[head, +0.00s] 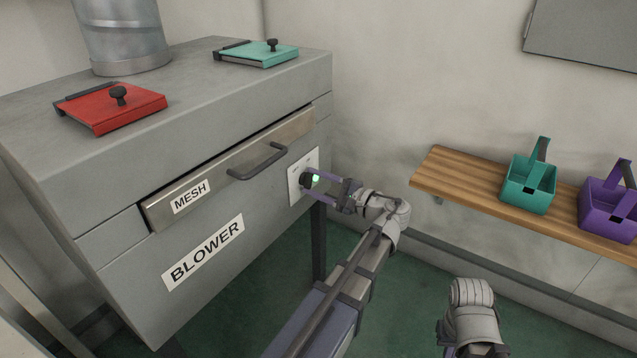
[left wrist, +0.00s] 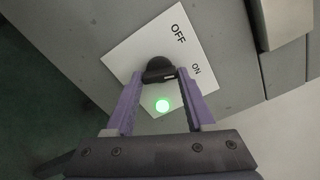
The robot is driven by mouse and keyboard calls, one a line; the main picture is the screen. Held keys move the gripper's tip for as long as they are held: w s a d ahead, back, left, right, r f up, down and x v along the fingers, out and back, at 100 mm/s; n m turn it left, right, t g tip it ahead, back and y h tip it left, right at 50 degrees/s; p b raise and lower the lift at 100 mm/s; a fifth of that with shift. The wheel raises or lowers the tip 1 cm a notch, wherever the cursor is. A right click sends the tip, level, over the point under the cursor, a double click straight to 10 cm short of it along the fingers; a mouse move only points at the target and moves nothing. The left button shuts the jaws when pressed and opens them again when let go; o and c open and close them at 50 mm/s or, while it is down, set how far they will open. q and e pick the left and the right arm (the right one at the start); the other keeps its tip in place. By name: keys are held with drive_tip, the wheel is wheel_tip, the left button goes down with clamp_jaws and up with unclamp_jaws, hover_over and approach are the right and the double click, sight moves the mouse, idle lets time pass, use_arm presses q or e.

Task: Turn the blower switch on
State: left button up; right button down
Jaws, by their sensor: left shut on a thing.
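The blower switch is a black knob (left wrist: 158,66) on a white plate (left wrist: 140,50) marked OFF and ON. The white mark on the knob points toward the ON label (left wrist: 196,69). A green light (left wrist: 162,105) glows on the plate. In the head view the plate (head: 294,186) is on the front of the grey blower cabinet (head: 225,275), right of the MESH drawer. My left gripper (head: 313,181) is at the knob, and in the left wrist view its purple fingers (left wrist: 160,73) are shut on the knob from both sides.
The MESH drawer handle (head: 258,164) sticks out just left of the switch. Red (head: 115,108) and teal (head: 258,54) lids lie on the cabinet top. A wooden shelf (head: 465,180) at right holds teal (head: 527,188) and purple (head: 603,210) baskets.

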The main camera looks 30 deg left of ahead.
use_arm(q)
drive_tip(key=shift+w+d+f, duration=0.2)
drive_tip(key=shift+w+f, duration=0.05)
drive_tip(key=shift+w, duration=0.05)
clamp_jaws()
drive_tip(key=shift+s, duration=0.1)
drive_tip(key=shift+s+m, duration=0.2)
drive_tip(key=shift+m, duration=0.3)
drive_tip(key=o, duration=1)
unclamp_jaws()
drive_tip(key=d, duration=0.8)
drive_tip(key=shift+s+f, duration=0.25)
drive_tip(key=shift+s, duration=0.05)
drive_tip(key=shift+a, duration=0.1)
